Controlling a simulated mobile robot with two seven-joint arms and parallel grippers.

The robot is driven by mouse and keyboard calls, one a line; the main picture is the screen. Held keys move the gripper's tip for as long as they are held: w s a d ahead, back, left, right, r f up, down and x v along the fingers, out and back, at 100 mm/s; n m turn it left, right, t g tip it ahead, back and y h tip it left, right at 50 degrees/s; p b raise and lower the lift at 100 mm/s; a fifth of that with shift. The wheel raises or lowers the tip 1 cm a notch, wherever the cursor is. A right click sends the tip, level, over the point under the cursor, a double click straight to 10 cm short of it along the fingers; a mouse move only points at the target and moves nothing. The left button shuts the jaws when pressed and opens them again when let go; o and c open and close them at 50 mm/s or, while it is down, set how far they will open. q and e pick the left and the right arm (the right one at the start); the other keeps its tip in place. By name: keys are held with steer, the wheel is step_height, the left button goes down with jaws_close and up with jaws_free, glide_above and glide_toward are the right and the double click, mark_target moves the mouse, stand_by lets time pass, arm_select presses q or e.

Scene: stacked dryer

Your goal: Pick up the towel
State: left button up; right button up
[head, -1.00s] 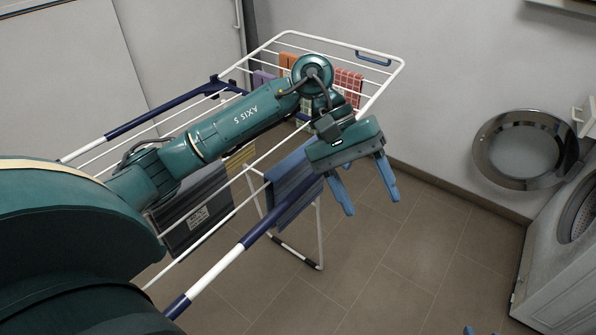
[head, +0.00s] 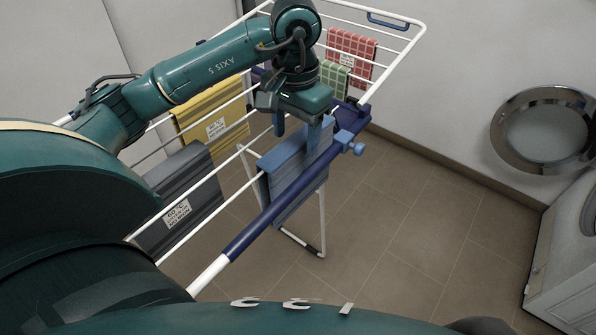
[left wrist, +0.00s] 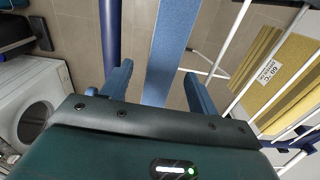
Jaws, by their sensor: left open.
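A blue towel (head: 283,170) hangs folded over the near side of the white drying rack. My left gripper (head: 298,130) is open and points down at the towel's top, with one finger toward each side of it. In the left wrist view, the blue towel (left wrist: 172,40) runs as a narrow strip into the gap between the open fingers of my left gripper (left wrist: 160,85). Whether the fingers touch the cloth cannot be told. My right gripper is not in view.
On the rack (head: 215,270) also hang a yellow towel (head: 205,108), a dark grey towel (head: 165,190), a red checked cloth (head: 352,52) and a green checked cloth (head: 335,80). A washer with a round open door (head: 545,130) stands at right. The floor (head: 410,220) between is clear.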

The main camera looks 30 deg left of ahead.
mark_target(298, 174)
arm_select(q)
steer(key=shift+w+f, duration=0.2)
steer(key=shift+f, duration=1.25)
steer(key=shift+w+f, duration=0.2)
steer(key=shift+f, duration=1.25)
jaws_close()
